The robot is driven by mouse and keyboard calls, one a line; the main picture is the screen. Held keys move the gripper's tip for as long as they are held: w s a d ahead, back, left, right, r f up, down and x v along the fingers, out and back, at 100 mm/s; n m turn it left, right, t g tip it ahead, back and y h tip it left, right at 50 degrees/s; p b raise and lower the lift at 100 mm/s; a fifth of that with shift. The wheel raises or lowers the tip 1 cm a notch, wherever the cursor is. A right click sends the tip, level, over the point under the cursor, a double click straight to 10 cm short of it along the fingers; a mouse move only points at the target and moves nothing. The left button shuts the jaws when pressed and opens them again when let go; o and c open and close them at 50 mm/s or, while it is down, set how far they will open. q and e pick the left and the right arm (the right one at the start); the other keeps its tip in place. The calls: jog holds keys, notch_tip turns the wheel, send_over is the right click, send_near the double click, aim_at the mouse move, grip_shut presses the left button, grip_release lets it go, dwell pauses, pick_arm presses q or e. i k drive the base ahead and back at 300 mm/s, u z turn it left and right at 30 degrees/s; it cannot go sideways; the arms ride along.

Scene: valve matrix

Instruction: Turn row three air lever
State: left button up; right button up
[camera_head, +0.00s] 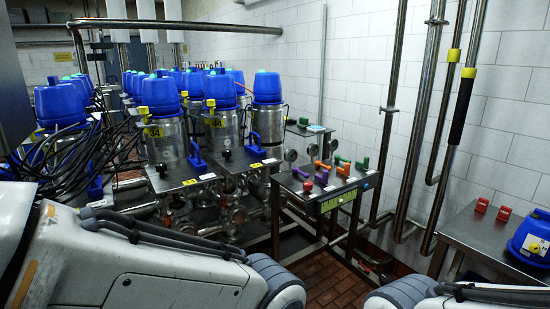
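A small metal stand with a sloped top panel (335,200) stands right of centre and carries several coloured levers. I see a purple lever (321,177), an orange lever (343,170), a green lever (362,164) and a red knob (307,186). More orange and green levers sit toward its back edge. Any labels are too small to read, so I cannot tell which lever is row three air. Parts of my left and right arms show at the bottom, well in front of the stand. Neither gripper shows.
Blue-capped valve cylinders (268,95) with blue handles (255,145) stand left of the panel, beside black cables (75,160). Vertical pipes (425,110) run along the tiled wall. A metal table (470,235) at right holds red pieces and a blue device (530,238). Brick floor (335,285) shows between.

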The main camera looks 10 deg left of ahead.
aim_at(318, 164)
jog(key=z, duration=0.25)
jog(key=i, duration=0.6)
jog(key=z, duration=0.5)
jog(key=i, duration=0.7)
jog(key=u, duration=0.6)
jog(key=i, duration=0.6)
jog(key=u, duration=0.5)
